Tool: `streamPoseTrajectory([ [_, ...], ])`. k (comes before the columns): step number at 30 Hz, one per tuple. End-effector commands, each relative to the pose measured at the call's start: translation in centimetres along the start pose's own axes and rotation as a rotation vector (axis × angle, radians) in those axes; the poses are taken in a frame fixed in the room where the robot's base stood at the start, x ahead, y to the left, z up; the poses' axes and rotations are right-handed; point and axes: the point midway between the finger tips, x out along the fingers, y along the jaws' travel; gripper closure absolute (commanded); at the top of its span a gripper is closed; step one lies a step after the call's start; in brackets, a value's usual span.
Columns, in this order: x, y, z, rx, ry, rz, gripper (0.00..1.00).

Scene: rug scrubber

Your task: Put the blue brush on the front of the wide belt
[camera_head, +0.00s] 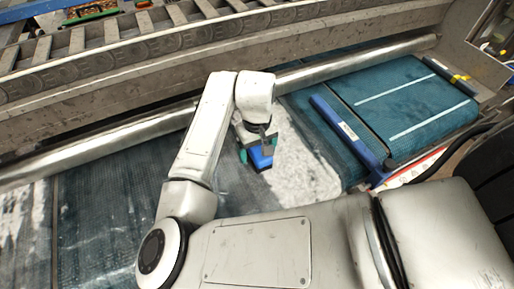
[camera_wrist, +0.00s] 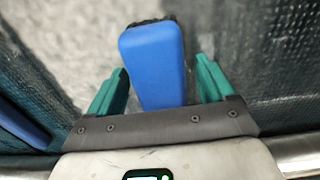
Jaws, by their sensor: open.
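The blue brush (camera_head: 261,157) is at the end of my arm, over the wide belt (camera_head: 110,200) by a whitish patch. In the wrist view the blue brush (camera_wrist: 153,62) lies between the two green fingers of my gripper (camera_wrist: 160,85), with dark bristles showing at its far end. My gripper (camera_head: 257,150) is open, with a visible gap between the brush and the right finger; the left finger is closer to it. The head view does not show clearly whether the brush rests on the belt.
A whitish rug or foam patch (camera_head: 305,165) lies beside the brush. A blue bar (camera_head: 345,132) and a raised teal belt (camera_head: 415,95) with white stripes stand to the right. A metal roller (camera_head: 90,148) runs along the back.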

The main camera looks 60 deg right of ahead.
Motion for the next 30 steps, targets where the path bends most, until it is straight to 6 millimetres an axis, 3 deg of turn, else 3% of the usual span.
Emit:
streamPoseTrajectory([
  [8, -0.9, 0.0, 0.0, 0.000, 0.001, 0.000, 0.17],
  [21, -9.2, 0.0, 0.0, 0.003, 0.003, -0.001, 0.17],
  [30, -12.2, 0.0, 0.0, 0.000, 0.001, 0.000, 0.17],
])
